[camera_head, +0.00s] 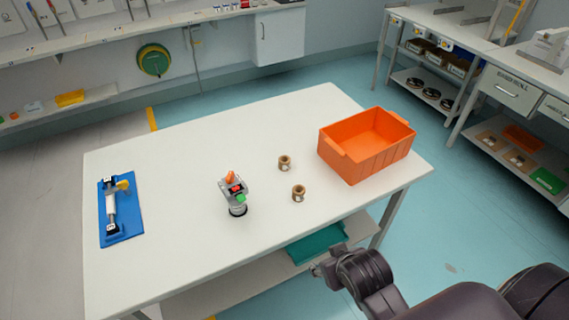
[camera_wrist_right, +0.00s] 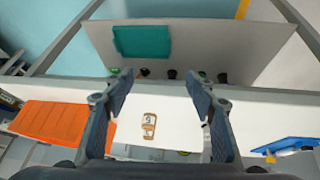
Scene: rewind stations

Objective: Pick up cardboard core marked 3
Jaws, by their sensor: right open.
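Two small brown cardboard cores stand on the white table in the head view: one farther back (camera_head: 284,162), one nearer the front edge (camera_head: 298,192). Their marks are too small to read there. In the right wrist view one core (camera_wrist_right: 149,132) shows between my fingers, farther off, with a white label whose digit I cannot read surely. My right gripper (camera_wrist_right: 160,77) is open and empty, with its fingers apart. In the head view my right arm is at the lower right, off the table's front edge, and its fingers are hard to make out. My left gripper is not in view.
The white table (camera_head: 200,150) also holds an orange bin (camera_head: 365,145) at right, a grey device (camera_head: 235,193) left of the cores and a blue board (camera_head: 120,210) at far left. A teal tray (camera_head: 318,243) sits on the shelf below. Table space around the cores is clear.

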